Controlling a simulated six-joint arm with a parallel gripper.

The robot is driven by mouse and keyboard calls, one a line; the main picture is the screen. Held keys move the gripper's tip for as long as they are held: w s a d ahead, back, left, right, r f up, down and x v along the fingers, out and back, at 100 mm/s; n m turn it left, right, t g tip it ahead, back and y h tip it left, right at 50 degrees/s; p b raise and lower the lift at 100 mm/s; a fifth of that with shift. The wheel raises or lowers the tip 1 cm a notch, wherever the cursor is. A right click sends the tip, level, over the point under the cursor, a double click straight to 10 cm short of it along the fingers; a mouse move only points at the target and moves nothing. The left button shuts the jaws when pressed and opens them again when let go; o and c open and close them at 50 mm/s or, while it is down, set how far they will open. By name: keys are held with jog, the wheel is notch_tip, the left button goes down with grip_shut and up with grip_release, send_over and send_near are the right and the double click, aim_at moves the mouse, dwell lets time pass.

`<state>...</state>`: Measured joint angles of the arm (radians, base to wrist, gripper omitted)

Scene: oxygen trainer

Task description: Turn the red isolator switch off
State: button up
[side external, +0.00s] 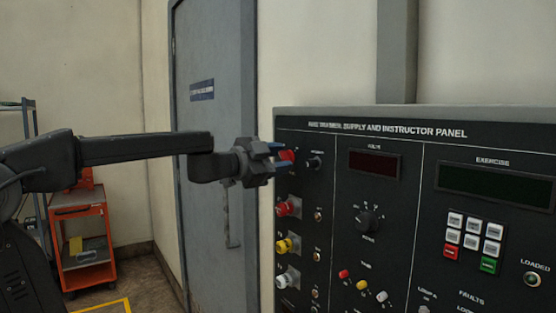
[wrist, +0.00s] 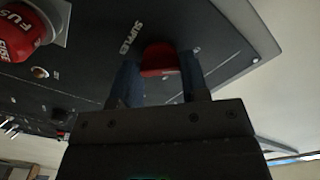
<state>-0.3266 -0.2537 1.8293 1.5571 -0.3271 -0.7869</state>
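The red isolator switch (side external: 287,156) is at the top left of the black trainer panel, beside a small black knob. My gripper (side external: 279,158) reaches it from the left, with one blue finger above it and one below. In the wrist view the red switch (wrist: 160,60) fills the gap between the two blue fingers (wrist: 160,72). The fingers stand apart on both sides of it. I cannot tell whether they press on it or only flank it. Its handle direction is mostly hidden by the fingers.
Below the switch, a red fuse knob (side external: 289,207), a yellow knob (side external: 288,245) and a white knob (side external: 288,278) stick out of the panel. The red fuse knob shows large in the wrist view (wrist: 25,32). An orange cart (side external: 84,240) stands far left.

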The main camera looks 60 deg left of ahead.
jog(key=o, duration=0.4)
jog(key=shift+o, duration=0.2)
jog(key=s, duration=1.4)
jog(key=shift+w, duration=0.1)
jog(key=s+d+f+n+g+y, duration=0.1)
jog(key=d+f+n+g+y, duration=0.15)
jog(key=f+n, duration=0.3)
jog(key=d+f+n+g+y, duration=0.1)
jog(key=f+n+g+y, duration=0.3)
jog(key=f, duration=0.3)
jog(key=s+d+f+g+h, duration=0.6)
jog(key=s+d+f, duration=0.1)
jog(key=d+f, duration=0.2)
jog(key=shift+s+d+f+m, duration=0.2)
jog(key=shift+d+f+m, duration=0.15)
jog(key=shift+d+f, duration=0.1)
